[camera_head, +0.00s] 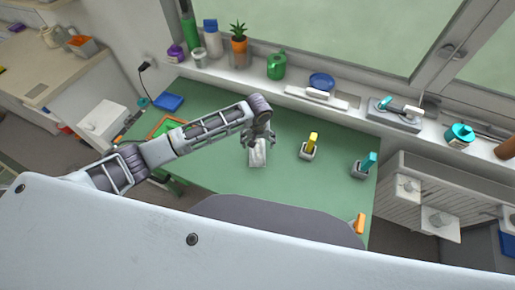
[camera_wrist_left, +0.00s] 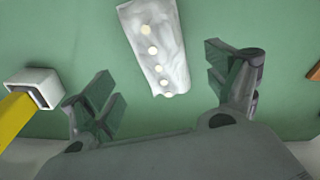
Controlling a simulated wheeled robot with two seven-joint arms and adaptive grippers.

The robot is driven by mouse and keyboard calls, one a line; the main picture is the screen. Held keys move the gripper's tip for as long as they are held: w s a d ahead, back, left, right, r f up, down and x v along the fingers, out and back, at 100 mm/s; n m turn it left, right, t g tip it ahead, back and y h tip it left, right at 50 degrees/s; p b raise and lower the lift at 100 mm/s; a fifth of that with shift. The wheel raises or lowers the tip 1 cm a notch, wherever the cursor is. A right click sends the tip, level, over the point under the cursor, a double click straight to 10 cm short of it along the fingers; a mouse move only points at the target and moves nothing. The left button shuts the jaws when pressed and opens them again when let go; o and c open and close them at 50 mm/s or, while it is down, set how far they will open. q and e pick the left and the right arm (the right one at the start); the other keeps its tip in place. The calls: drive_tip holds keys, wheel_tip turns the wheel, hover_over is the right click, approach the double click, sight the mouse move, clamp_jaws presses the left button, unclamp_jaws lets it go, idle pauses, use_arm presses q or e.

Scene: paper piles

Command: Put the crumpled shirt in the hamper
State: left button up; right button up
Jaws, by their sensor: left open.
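A pale grey, creased, narrow piece (camera_head: 258,154) with a whitish middle lies on the green table. In the left wrist view the piece (camera_wrist_left: 157,50) shows a row of several cream dots, like buttons. It may be the crumpled shirt; I cannot be sure. My left gripper (camera_head: 261,139) is over its far end in the head view. In the left wrist view its fingers (camera_wrist_left: 165,98) are spread, with nothing held between them, and the piece lies beyond them. I cannot make out a hamper for certain. My right gripper is not in view.
On the green table (camera_head: 215,178) stand a holder with a yellow item (camera_head: 311,146) and one with a teal item (camera_head: 364,166). A blue object (camera_head: 168,102) lies at the back left.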

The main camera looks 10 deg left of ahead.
sight(257, 145)
use_arm(q)
drive_tip(key=shift+w+a+f, duration=0.1)
drive_tip(key=shift+f, duration=1)
drive_tip(key=shift+w+a+f, duration=0.1)
drive_tip(key=shift+f, duration=1)
drive_tip(key=c, duration=1.2)
drive_tip(key=shift+c, duration=0.2)
drive_tip(key=shift+r, duration=0.1)
drive_tip(key=shift+r, duration=4.95)
